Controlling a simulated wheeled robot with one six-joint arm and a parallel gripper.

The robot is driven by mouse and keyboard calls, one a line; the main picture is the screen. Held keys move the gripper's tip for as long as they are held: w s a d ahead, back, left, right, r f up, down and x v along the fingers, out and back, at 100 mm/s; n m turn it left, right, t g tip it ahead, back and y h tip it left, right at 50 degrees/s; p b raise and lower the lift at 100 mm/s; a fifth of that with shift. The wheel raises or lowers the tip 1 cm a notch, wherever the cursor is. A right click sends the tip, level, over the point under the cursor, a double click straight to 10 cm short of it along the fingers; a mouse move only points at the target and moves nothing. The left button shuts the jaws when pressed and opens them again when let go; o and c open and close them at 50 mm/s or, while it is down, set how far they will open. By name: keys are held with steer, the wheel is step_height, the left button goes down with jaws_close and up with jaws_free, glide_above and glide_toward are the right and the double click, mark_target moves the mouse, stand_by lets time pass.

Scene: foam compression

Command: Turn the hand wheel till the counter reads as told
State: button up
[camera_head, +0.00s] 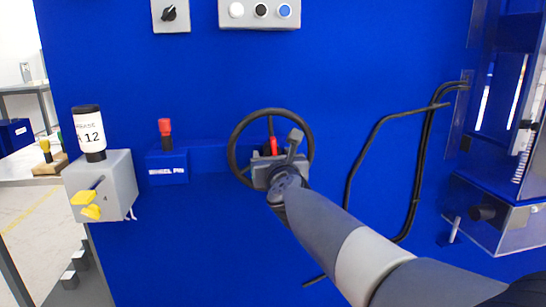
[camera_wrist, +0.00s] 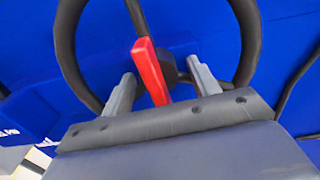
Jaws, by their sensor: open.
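The black hand wheel (camera_head: 236,134) is mounted on the blue panel in the middle of the head view, and its rim also shows in the wrist view (camera_wrist: 68,45). A red handle (camera_wrist: 150,70) stands at the wheel, in front of the hub. My gripper (camera_wrist: 162,82) is open, with one grey finger to each side of the red handle. I see no clear contact between the fingers and the handle. In the head view my gripper and wrist cover the lower right of the wheel. A white counter drum reading "12" (camera_head: 90,132) sits on a grey box at the left.
Black cables (camera_head: 375,135) hang right of the wheel. A clear-fronted cabinet (camera_head: 500,110) stands far right. Buttons (camera_head: 260,10) sit above.

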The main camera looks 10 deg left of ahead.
steer(key=v, duration=1)
steer(key=shift+s+p, duration=0.3)
steer(key=shift+s, duration=0.1)
steer(key=shift+d, duration=0.1)
steer(key=x, duration=1.1)
steer(key=shift+b, duration=0.3)
steer(key=shift+s, duration=0.1)
